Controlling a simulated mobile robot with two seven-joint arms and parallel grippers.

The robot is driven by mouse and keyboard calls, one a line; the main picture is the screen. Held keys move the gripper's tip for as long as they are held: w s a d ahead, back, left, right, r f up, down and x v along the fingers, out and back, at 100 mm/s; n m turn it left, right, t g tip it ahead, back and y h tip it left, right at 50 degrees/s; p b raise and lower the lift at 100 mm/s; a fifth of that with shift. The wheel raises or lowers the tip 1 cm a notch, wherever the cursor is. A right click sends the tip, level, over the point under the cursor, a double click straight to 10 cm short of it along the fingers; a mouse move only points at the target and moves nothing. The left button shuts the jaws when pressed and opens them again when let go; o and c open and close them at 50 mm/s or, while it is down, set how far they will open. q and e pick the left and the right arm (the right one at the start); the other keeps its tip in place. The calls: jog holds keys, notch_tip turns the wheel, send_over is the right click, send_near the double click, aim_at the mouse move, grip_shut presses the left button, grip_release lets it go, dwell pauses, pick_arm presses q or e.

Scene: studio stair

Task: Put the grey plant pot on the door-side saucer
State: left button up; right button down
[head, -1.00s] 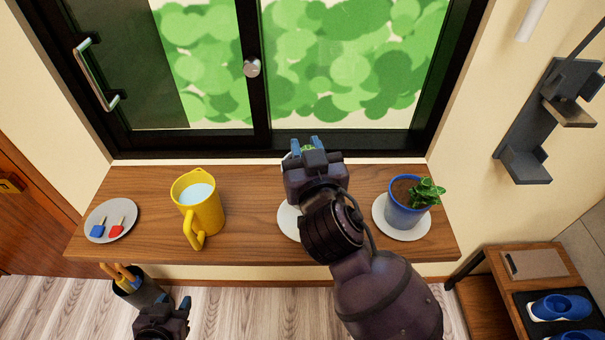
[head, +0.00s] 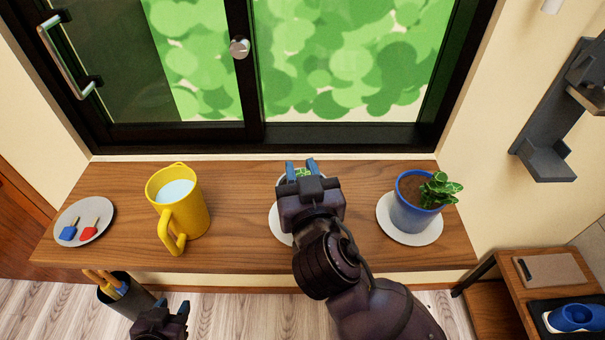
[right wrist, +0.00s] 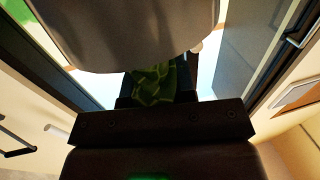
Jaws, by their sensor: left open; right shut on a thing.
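My right gripper (head: 301,169) is above the wooden shelf and hides most of a white saucer (head: 277,224). This saucer is nearer the brown door at left than the other white saucer (head: 384,219). Green leaves show between the fingertips. In the right wrist view, a large grey rounded surface, the grey plant pot (right wrist: 125,35), fills the top, with green leaves (right wrist: 153,84) below it. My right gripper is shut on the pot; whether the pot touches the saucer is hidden. My left gripper (head: 172,305) is open and empty, low in front of the shelf.
A blue pot (head: 413,215) with a plant stands on the right saucer. A yellow jug (head: 182,208) and a grey dish (head: 71,212) with blue and red keys are on the left of the shelf (head: 236,190). A dark holder (head: 128,300) stands below, near my left gripper.

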jog(key=shift+f, duration=0.15)
pick_arm(q)
jog(key=shift+w, duration=0.15)
pick_arm(e)
jog(key=shift+s, duration=0.1)
jog(key=c, duration=1.1)
grip_release()
jog(key=shift+f, duration=0.1)
pick_arm(q)
jog(key=shift+s+f, duration=0.3)
pick_arm(e)
jog(key=shift+o, duration=0.8)
